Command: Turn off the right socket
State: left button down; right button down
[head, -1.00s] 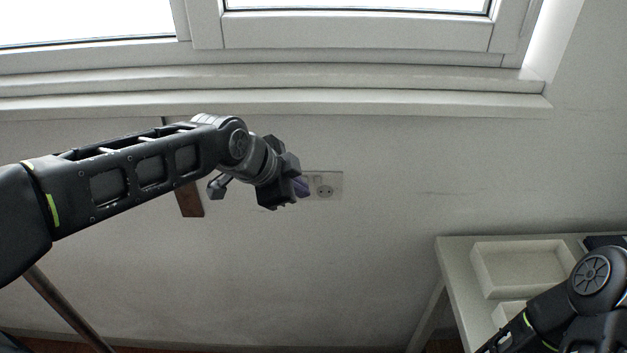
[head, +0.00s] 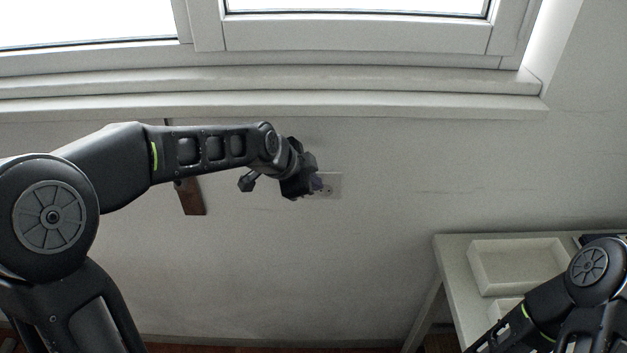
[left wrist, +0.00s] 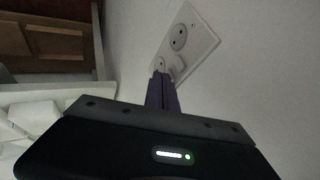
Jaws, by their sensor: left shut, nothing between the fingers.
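A pale wall plate (head: 336,181) sits on the wall below the window sill, partly covered by my left gripper. One round socket (head: 328,189) shows at its right side, beside the fingers. In the left wrist view the plate (left wrist: 207,46) runs obliquely, with a round two-hole socket (left wrist: 180,37) at the far part and another round shape, partly hidden, near the fingertips. A small raised piece (left wrist: 177,68) lies just beyond the fingertips. My left gripper (head: 318,184) is shut and empty, its purple fingers (left wrist: 161,85) at the plate; contact cannot be told. My right gripper is out of view.
A white table (head: 452,257) with a shallow white tray (head: 517,266) stands at the right, near my right arm. A brown wooden strip (head: 194,198) is behind my left arm. The window sill (head: 400,105) juts out above the plate. The wall right of the plate is clear.

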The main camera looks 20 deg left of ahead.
pick_arm(q)
jog(key=shift+w+a+r+b, duration=0.15)
jog(key=shift+w+b, duration=0.1)
jog(key=shift+b, duration=0.15)
jog(key=shift+r, duration=0.1)
jog(key=shift+w+r+p, duration=0.1)
jog(key=shift+r+p, duration=0.3)
jog(key=shift+r, duration=0.35)
jog(key=shift+f, duration=0.1)
